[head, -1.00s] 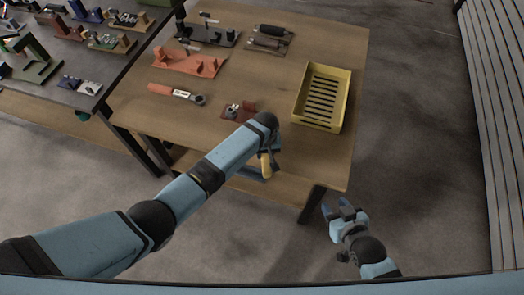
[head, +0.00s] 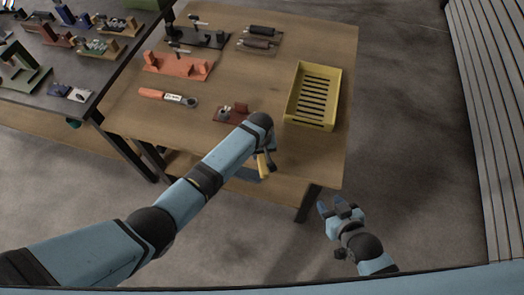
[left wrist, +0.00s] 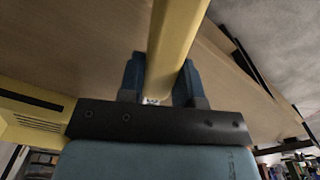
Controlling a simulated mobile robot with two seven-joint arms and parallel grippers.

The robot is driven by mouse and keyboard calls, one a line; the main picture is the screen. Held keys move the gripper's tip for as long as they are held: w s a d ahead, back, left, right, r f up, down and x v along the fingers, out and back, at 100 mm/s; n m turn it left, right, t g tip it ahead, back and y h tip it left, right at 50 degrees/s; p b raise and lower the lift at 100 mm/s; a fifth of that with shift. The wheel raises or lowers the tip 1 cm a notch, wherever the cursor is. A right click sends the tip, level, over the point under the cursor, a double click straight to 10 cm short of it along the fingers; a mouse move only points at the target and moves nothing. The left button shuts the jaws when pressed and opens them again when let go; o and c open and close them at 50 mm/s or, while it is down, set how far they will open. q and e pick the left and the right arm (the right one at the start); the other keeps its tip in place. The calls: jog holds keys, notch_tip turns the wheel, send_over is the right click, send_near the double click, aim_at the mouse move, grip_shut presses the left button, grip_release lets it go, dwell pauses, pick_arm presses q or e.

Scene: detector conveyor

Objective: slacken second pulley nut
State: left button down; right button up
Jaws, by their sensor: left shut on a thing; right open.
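My left gripper (head: 265,158) is low at the table's front edge, mostly hidden behind its own wrist. In the left wrist view it is shut on a yellow handle (left wrist: 175,45), which also shows in the head view (head: 263,166). The handle's far end is out of sight, so I cannot tell which tool it is. A small dark red fixture (head: 231,116) with grey round parts sits on the table just behind my left wrist, which partly covers it. I cannot make out a pulley nut. My right gripper (head: 340,209) is open and empty, off the table's front right corner.
The wooden table (head: 210,75) carries a yellow slotted tray (head: 291,105) at right, an orange-handled wrench (head: 166,97) at left, an orange fixture (head: 177,67) and dark-handled tools (head: 260,36) behind. A dark bench (head: 75,55) with several fixtures stands at left.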

pick_arm(q)
jog(key=shift+s+a, duration=0.1)
dwell(0.4)
jog(key=shift+a+m, duration=0.3)
jog(key=c, duration=0.7)
grip_release()
jog(key=shift+c, duration=0.2)
jog(key=shift+r, duration=0.25)
notch_tip(320, 180, up, 13)
jog(key=b, duration=0.1)
jog(key=shift+r, duration=0.2)
